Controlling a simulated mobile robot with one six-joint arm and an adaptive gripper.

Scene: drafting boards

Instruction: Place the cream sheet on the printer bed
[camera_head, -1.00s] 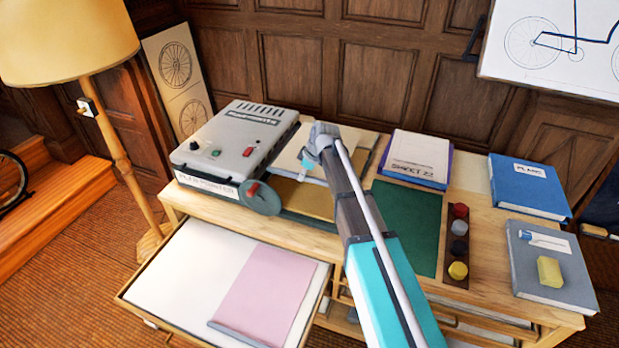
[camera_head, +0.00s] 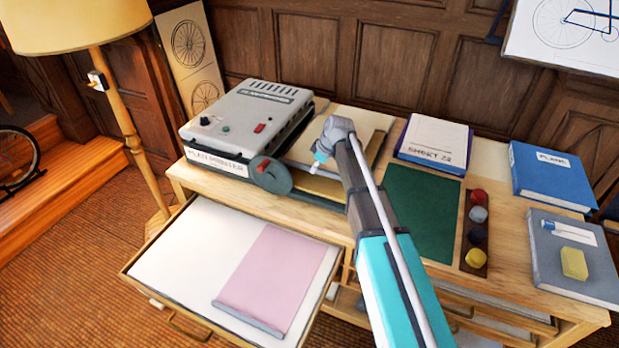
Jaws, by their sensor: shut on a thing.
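The cream sheet (camera_head: 362,120) shows as a pale patch behind my gripper, to the right of the grey printer (camera_head: 250,112); its near part is hidden by my arm. The tan printer bed (camera_head: 318,187) lies beside the printer, partly covered by my gripper and arm. My gripper (camera_head: 318,164) is over the bed, near the printer's right side. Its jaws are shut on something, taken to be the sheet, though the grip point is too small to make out. I cannot tell whether the sheet touches the bed.
A grey disc with a red knob (camera_head: 271,174) stands at the printer's front corner. An open drawer (camera_head: 190,250) holds a pink sheet (camera_head: 272,275). Right are a green mat (camera_head: 424,220), a paper stack (camera_head: 434,140), a paint strip (camera_head: 475,232) and books (camera_head: 552,175).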

